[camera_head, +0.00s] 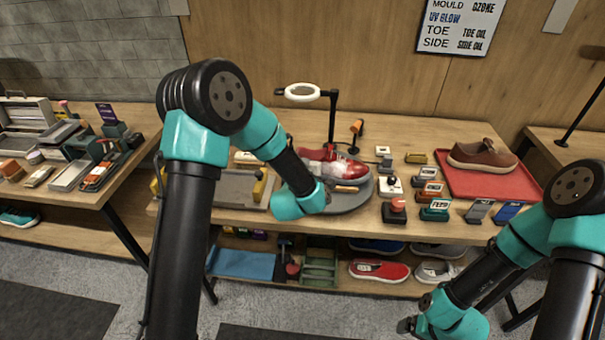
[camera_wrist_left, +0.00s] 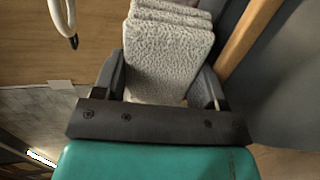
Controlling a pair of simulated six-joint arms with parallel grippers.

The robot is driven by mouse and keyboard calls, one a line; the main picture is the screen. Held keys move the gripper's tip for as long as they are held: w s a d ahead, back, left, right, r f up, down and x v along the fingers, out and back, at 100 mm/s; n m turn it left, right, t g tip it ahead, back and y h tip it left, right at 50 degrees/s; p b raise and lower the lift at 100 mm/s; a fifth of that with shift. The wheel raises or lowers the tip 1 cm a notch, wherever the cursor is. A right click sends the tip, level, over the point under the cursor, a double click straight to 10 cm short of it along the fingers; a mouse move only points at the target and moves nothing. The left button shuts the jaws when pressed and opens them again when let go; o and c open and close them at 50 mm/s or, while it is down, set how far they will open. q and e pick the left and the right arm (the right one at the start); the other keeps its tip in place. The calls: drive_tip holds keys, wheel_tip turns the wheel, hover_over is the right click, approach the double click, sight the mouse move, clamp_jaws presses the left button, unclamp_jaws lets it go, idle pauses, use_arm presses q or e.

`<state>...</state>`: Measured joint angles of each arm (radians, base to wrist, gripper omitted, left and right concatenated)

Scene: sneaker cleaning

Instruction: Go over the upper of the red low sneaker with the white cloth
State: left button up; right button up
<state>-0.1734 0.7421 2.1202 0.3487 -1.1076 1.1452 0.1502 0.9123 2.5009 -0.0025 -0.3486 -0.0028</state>
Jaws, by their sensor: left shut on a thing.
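A red low sneaker (camera_head: 348,168) with white patches on its upper rests on a round grey stand (camera_head: 352,201) in the head view. My left wrist is in front of the stand and hides part of the sneaker. In the left wrist view my left gripper (camera_wrist_left: 159,82) is shut on the folded, fluffy white cloth (camera_wrist_left: 168,50). I cannot tell whether the cloth touches the sneaker. My right gripper (camera_head: 406,325) is low at the bottom of the head view, away from the table, and its jaws are not clear.
A ring lamp (camera_head: 302,91) stands behind the sneaker. A grey tray (camera_head: 232,187) is left of the stand. Small labelled blocks and a red mat (camera_head: 511,187) with a brown shoe (camera_head: 482,156) are to the right. Another red shoe (camera_head: 379,271) is on the lower shelf.

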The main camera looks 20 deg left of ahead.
use_arm(q)
drive_tip(key=shift+w+f, duration=0.1)
drive_tip(key=shift+w, duration=0.25)
drive_tip(key=shift+d, duration=0.1)
drive_tip(key=shift+w+d, duration=0.1)
drive_tip(key=shift+d, duration=1.7)
drive_tip(key=shift+d, duration=0.15)
drive_tip(key=shift+w+d, duration=0.2)
drive_tip(key=shift+d, duration=1.6)
